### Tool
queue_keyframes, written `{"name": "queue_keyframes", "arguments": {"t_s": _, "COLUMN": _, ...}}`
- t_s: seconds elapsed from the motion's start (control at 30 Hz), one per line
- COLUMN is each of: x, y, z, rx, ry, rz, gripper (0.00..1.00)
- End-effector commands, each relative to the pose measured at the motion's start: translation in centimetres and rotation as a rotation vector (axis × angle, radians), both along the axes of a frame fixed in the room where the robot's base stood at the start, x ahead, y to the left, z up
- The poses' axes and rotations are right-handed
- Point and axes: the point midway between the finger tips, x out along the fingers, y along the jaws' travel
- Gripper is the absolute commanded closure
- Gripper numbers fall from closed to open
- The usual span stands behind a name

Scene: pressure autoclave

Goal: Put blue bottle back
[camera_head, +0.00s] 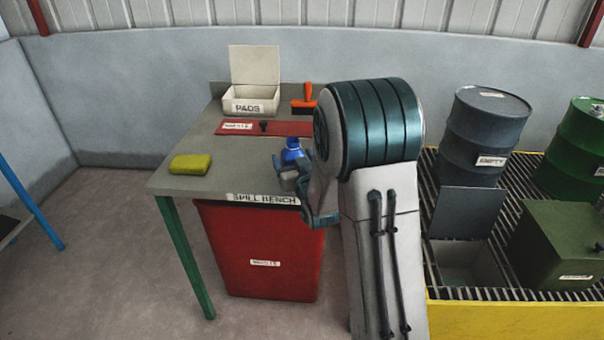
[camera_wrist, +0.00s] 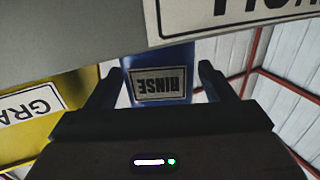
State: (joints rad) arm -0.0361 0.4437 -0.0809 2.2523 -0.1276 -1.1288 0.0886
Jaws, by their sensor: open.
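The blue bottle (camera_head: 293,151) is at the right front part of the spill bench (camera_head: 200,140), partly hidden by my gripper and arm. In the wrist view the blue bottle (camera_wrist: 133,91) carries a RINSE label that appears upside down. My gripper (camera_wrist: 158,84) is open, with one finger on each side of the bottle; contact cannot be told. In the head view my gripper (camera_head: 290,178) is at the bench's front edge. What is under the bottle is hidden.
On the bench are a yellow sponge-like block (camera_head: 190,164), an open PADS box (camera_head: 250,99), a red labelled panel (camera_head: 264,128) and an orange-handled brush (camera_head: 306,99). A red bin (camera_head: 262,245) stands below. Drums (camera_head: 484,135) stand on the grating at right.

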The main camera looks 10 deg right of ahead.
Motion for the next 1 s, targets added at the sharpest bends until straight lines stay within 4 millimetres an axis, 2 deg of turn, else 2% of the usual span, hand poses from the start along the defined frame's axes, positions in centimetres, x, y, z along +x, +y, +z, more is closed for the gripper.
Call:
{"name": "queue_keyframes", "arguments": {"t_s": 0.33, "x": -7.7, "y": -0.6, "z": -0.1, "rx": 0.001, "ry": -0.001, "rz": -0.001, "gripper": 0.24}}
{"name": "queue_keyframes", "arguments": {"t_s": 0.6, "x": -9.8, "y": -0.8, "z": -0.2, "rx": 0.0, "ry": -0.003, "rz": 0.0, "gripper": 0.24}}
{"name": "queue_keyframes", "arguments": {"t_s": 0.77, "x": -10.4, "y": -0.8, "z": -0.1, "rx": 0.0, "ry": 0.004, "rz": -0.002, "gripper": 0.24}}
{"name": "queue_keyframes", "arguments": {"t_s": 0.87, "x": -10.5, "y": -0.9, "z": -0.2, "rx": -0.005, "ry": 0.042, "rz": -0.009, "gripper": 0.24}}
{"name": "queue_keyframes", "arguments": {"t_s": 1.0, "x": -11.1, "y": -1.3, "z": -1.1, "rx": -0.019, "ry": 0.176, "rz": -0.032, "gripper": 0.24}}
